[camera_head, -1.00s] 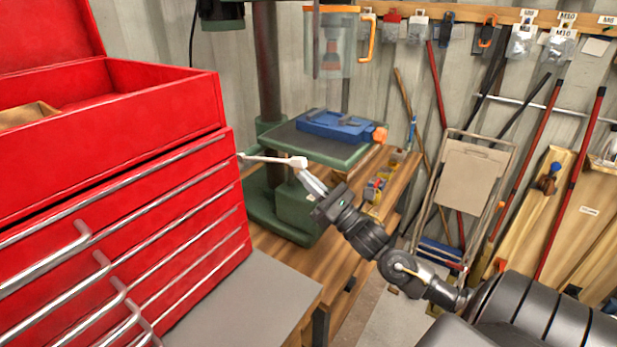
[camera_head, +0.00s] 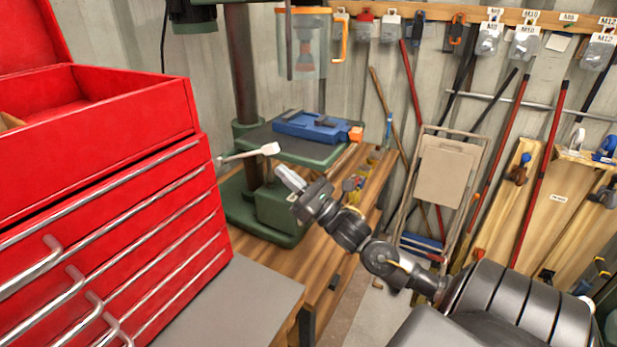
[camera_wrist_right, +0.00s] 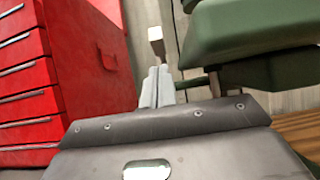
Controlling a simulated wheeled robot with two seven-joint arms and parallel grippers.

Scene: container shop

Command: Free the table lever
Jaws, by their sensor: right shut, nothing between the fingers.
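The table lever is a thin pale rod with a whitish-pink grip (camera_head: 268,149), beside the drill press's green table (camera_head: 310,152). In the head view the rod slants up toward its grip. My right gripper (camera_head: 283,172) is shut and empty, just below and right of the grip, with a small gap showing between them. In the right wrist view the closed fingers (camera_wrist_right: 157,80) point at the grip (camera_wrist_right: 156,36), which shows just past their tips. Whether they touch is unclear there. The lever's inner end is hard to make out. My left gripper is out of view.
A red tool chest (camera_head: 110,130) stands close on the left. A blue vise (camera_head: 310,127) sits on the press table. A wooden bench (camera_head: 330,262) is below. Tools hang along the back wall, and a folded step stool (camera_head: 447,172) leans there.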

